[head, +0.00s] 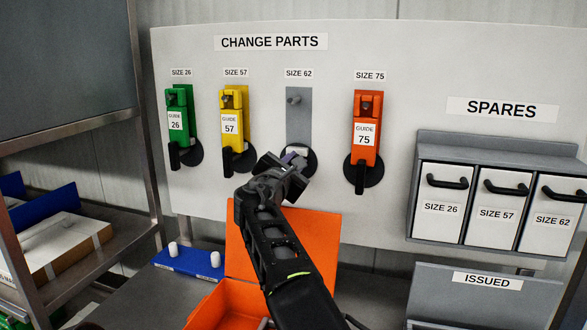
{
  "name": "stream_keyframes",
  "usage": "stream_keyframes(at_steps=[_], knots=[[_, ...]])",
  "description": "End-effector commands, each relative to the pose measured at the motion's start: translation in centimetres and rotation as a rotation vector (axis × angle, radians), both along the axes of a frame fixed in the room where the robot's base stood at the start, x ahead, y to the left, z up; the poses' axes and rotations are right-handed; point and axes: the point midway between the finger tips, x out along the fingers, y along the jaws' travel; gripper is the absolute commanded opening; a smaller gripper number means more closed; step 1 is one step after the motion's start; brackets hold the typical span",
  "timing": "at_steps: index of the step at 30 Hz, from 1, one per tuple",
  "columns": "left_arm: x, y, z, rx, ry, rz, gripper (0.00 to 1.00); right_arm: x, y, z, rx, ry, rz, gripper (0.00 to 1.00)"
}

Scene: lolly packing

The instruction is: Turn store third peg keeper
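The third peg (294,98), labelled SIZE 62, sticks out bare from its grey backing strip (299,125). Its keeper (312,160) is a black disc at the foot of the strip, mostly hidden behind my gripper, so how its handle is turned cannot be seen. My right gripper (291,166), on the arm rising from the bottom middle, is at the keeper. Its fingers overlap the disc, and whether they are shut on the handle cannot be made out. My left gripper is not in view.
Green (178,115), yellow (233,118) and orange (366,125) guides hang on the other pegs, their keeper handles pointing down. An open orange case (250,245) sits below. SPARES drawers (497,213) are at right, a metal shelf (80,190) at left.

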Motion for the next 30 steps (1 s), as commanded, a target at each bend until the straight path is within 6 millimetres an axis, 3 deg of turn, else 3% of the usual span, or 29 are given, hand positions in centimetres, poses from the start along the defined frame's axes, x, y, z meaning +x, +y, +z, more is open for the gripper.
stream_keyframes(at_steps=[17, 18, 25, 30], knots=[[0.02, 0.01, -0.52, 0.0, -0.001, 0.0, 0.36, -0.04, -0.11, -0.05, 0.057, -0.019, 0.0, 0.0], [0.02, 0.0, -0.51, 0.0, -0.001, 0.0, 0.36, -0.04, -0.11, -0.05, 0.057, -0.019, 0.0, 0.2], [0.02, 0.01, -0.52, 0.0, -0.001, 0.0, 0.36, -0.04, -0.12, -0.07, 0.056, -0.018, 0.0, 0.39], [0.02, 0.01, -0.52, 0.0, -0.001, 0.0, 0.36, -0.03, -0.12, -0.08, 0.056, -0.018, 0.0, 0.4]])
